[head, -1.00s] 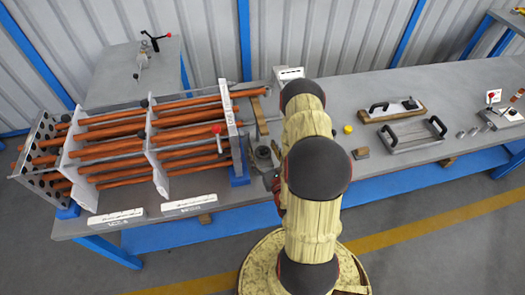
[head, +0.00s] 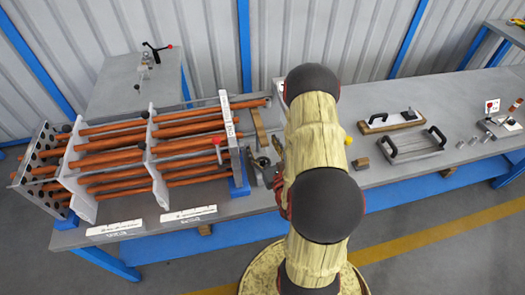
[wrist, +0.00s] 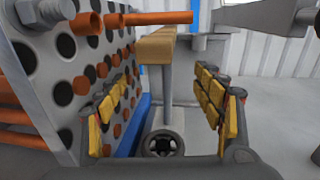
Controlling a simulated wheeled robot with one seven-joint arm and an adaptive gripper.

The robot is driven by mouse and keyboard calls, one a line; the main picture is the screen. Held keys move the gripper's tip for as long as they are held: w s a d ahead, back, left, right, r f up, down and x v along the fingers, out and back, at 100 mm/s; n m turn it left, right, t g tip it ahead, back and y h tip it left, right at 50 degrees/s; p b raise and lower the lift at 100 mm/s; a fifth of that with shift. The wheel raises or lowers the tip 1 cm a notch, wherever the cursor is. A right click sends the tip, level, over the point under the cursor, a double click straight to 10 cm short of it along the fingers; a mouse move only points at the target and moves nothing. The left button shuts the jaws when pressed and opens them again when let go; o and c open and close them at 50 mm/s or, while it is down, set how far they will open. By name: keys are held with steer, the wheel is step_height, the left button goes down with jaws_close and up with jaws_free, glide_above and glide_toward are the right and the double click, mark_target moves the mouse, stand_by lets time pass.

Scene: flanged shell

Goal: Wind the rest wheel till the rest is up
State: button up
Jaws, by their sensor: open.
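The rest is a tan wooden block (wrist: 157,48) on a grey post, standing beside the perforated plate in the wrist view. In the head view the rest (head: 258,127) is a short tan bar just right of the tube bundle's end plate. In the head view my arm hides most of the gripper.
The perforated plate (wrist: 85,75) with orange tubes stands close on the left of the gripper. The tube bundle (head: 150,150) fills the bench's left end. A handled tray (head: 412,147) and a wooden block with handle (head: 390,121) lie on the right.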

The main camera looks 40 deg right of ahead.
steer(key=shift+r, duration=0.1)
steer(key=s+d+f+t+b, duration=0.1)
steer(key=d+f+b, duration=0.2)
steer(key=d, duration=0.3)
steer(key=s+d+f+t+b, duration=0.1)
steer(key=s+d+f+b, duration=0.15)
steer(key=d, duration=0.35)
steer(key=n+g+y+b, duration=0.35)
steer(key=n+y, duration=0.85)
steer(key=y, duration=0.6)
glide_toward(263, 162)
steer(key=shift+x, duration=1.1)
steer(key=shift+f, duration=0.2)
steer(key=shift+b+x, duration=0.8)
steer(key=shift+x, duration=3.15)
steer(key=shift+f, duration=0.1)
steer(key=shift+c, duration=1.1)
